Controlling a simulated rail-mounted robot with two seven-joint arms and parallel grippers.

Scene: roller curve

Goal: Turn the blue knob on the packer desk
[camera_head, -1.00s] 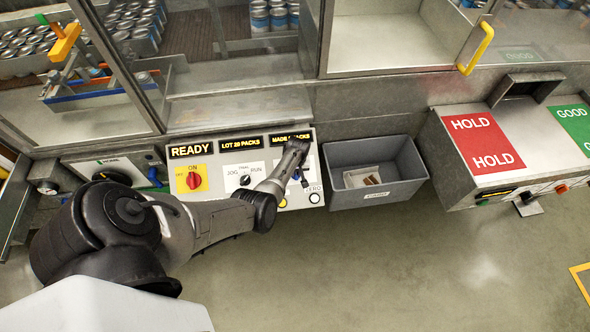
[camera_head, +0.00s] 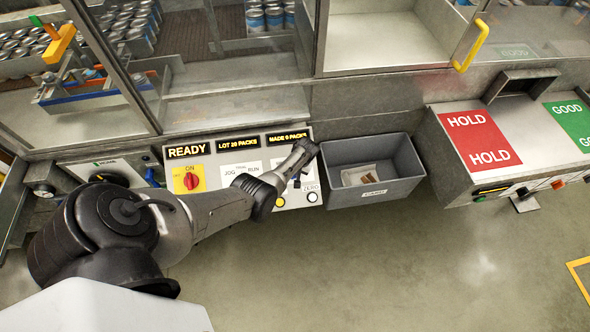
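The packer desk (camera_head: 222,182) has a sloped white panel with READY, LOT and MADE displays along its top. A small blue part (camera_head: 297,183), which may be the blue knob, shows at the panel's right side, mostly hidden under my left arm's end. My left gripper (camera_head: 294,178) is over this right part of the panel, close to the blue part. Its fingers are too small and covered to tell open from shut, or whether they touch it. My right gripper is not in view.
A red switch (camera_head: 191,181) on a yellow plate is at the panel's left. A yellow button (camera_head: 280,202) and a white button (camera_head: 312,197) sit at its front edge. A grey bin (camera_head: 405,160) stands right of the desk. A blue handle (camera_head: 152,177) is left of it.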

